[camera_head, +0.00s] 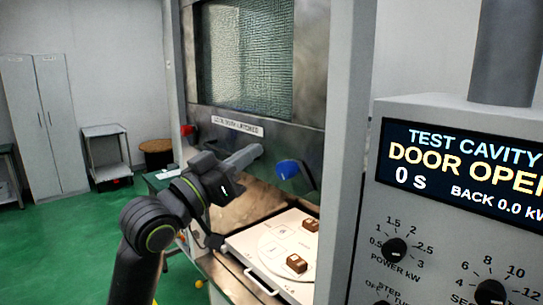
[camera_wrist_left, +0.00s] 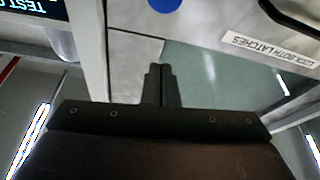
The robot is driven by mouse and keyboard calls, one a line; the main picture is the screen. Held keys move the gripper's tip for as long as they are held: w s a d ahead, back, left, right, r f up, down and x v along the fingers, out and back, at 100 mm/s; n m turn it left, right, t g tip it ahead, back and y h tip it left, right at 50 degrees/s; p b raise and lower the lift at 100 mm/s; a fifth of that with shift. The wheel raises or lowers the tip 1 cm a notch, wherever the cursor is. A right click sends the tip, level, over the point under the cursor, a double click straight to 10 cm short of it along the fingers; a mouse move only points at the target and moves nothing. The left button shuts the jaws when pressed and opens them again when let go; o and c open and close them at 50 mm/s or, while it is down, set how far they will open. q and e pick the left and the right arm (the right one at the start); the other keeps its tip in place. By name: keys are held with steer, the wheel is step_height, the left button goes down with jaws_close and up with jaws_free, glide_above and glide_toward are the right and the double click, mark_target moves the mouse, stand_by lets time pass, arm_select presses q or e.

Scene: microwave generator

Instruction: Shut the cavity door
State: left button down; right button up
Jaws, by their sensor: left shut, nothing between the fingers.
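The cavity door (camera_head: 240,55), a steel panel with a mesh window, stands raised above the cavity opening. Its lower edge carries a label that reads as a latch notice (camera_head: 238,126); the label also shows upside down in the left wrist view (camera_wrist_left: 270,47). A blue latch knob (camera_head: 288,169) sits at the right of the door's lower part and a red knob (camera_head: 187,129) at its left. My left gripper (camera_head: 228,170) is in front of the door's lower part, left of the blue knob. Its fingers (camera_wrist_left: 160,85) are shut and empty. Contact with the door cannot be told. My right gripper is not visible.
Below the door, a pale tray (camera_head: 245,246) holds a round plate with two brown blocks (camera_head: 297,263). The control panel (camera_head: 440,240) at the right reads "DOOR OPEN". A grey post (camera_head: 345,130) stands between.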

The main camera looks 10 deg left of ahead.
arm_select(q)
steer(key=w+d+f+p, duration=0.1)
steer(key=w, duration=0.1)
steer(key=w+d+f+p, duration=0.1)
steer(key=w+d, duration=0.1)
steer(key=shift+d+f+p, duration=0.1)
steer(key=shift+d+p, duration=0.15)
steer(key=shift+p, duration=0.05)
stand_by(0.4)
